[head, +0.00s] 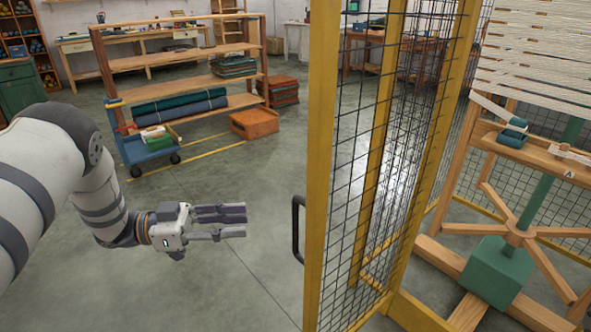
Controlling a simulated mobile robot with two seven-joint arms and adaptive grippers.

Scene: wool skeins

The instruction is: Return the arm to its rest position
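My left arm (98,195) comes in from the left, bent at the elbow. My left gripper (243,222) points right, held in the air over the grey floor. Its two fingers are apart, with a gap between them, and nothing shows in it. The black handle (297,229) of the yellow mesh door is to the right of the fingertips, with a gap between in the picture. My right arm and gripper are not in view.
The yellow-framed mesh door (318,170) stands close on the right. Behind it are a wooden swift on a green base (496,272) and a warped loom (540,60). A wooden shelf (180,60), blue cart (150,147) and orange box (255,123) stand further back. Floor between is clear.

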